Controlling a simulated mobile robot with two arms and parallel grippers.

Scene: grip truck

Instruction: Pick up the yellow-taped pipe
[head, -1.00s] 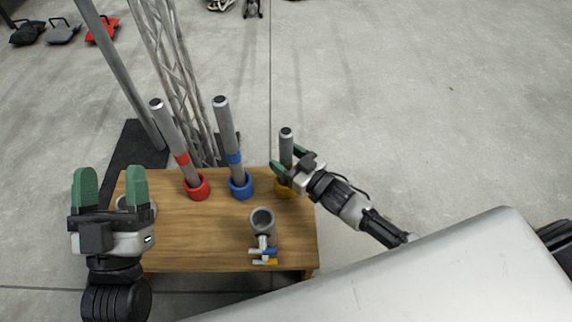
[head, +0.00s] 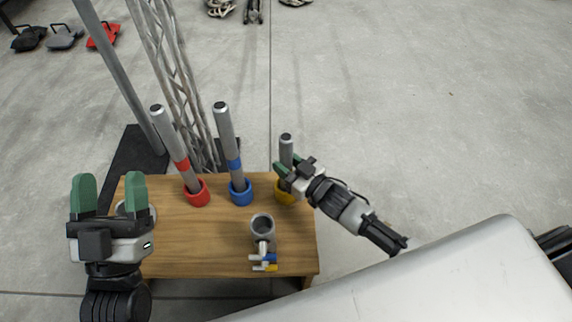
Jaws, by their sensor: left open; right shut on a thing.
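The yellow-taped pipe (head: 286,147) is a short-looking grey tube standing upright in a yellow ring holder (head: 284,195) at the right of the wooden table. Its tape is hidden behind my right gripper. My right gripper (head: 287,171) is shut on this pipe, its green fingers around the shaft above the ring. My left gripper (head: 110,194) is open and empty, green fingers up, over the left edge of the table.
A red-taped pipe (head: 170,139) and a blue-taped pipe (head: 226,132) stand in red and blue rings. A grey clamp fitting (head: 262,226) sits at the front of the wooden table (head: 200,250). A metal truss (head: 172,75) and pole rise behind.

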